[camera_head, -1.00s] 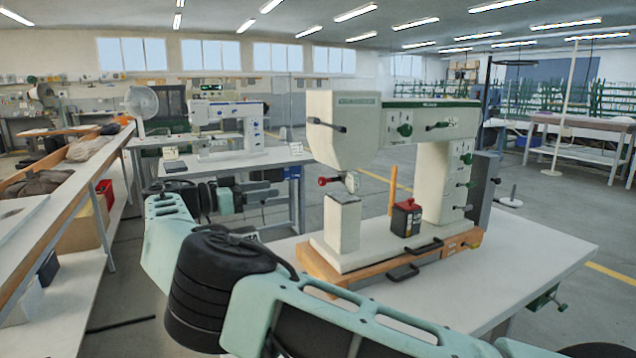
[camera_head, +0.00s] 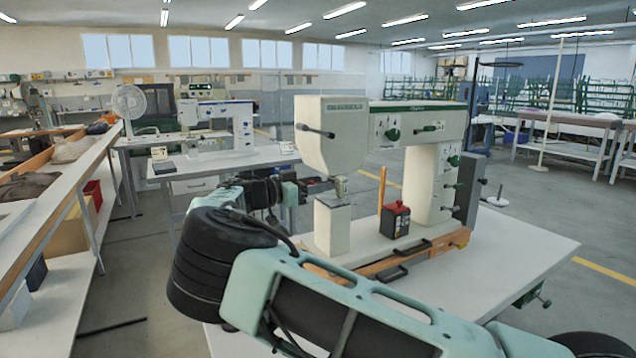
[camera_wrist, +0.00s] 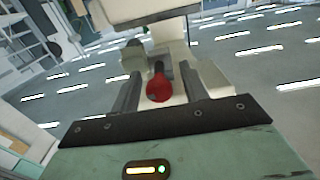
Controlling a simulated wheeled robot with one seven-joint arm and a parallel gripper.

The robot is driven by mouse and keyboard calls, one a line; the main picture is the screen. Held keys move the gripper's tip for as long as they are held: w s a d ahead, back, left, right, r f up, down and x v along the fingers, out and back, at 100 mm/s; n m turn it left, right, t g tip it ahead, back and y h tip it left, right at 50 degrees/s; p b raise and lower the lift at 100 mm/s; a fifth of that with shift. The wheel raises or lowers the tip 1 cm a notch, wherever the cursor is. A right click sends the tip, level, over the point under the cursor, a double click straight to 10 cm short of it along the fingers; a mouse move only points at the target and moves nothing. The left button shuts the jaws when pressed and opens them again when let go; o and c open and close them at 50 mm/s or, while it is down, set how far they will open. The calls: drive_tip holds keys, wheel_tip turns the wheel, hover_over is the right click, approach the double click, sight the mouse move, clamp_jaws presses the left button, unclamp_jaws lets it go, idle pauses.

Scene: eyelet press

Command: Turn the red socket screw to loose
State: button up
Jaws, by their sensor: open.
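The red socket screw (camera_wrist: 158,90) shows in the wrist view as a rounded red head on a dark shank, on the cream eyelet press (camera_head: 335,150). My gripper (camera_wrist: 160,74) is open, with one dark finger on each side of the red head. A gap shows between the head and each finger; contact cannot be made out. In the head view my gripper (camera_head: 315,186) is at the left of the press head, just above the cream post (camera_head: 332,228). The screw is hidden there behind my gripper.
The press stands on a white table (camera_head: 480,270) with an orange-edged base. A dark box with a red top (camera_head: 395,220) and an upright orange rod (camera_head: 382,190) stand right of the post.

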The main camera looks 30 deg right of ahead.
drive_tip(key=shift+d, duration=0.3)
clamp_jaws()
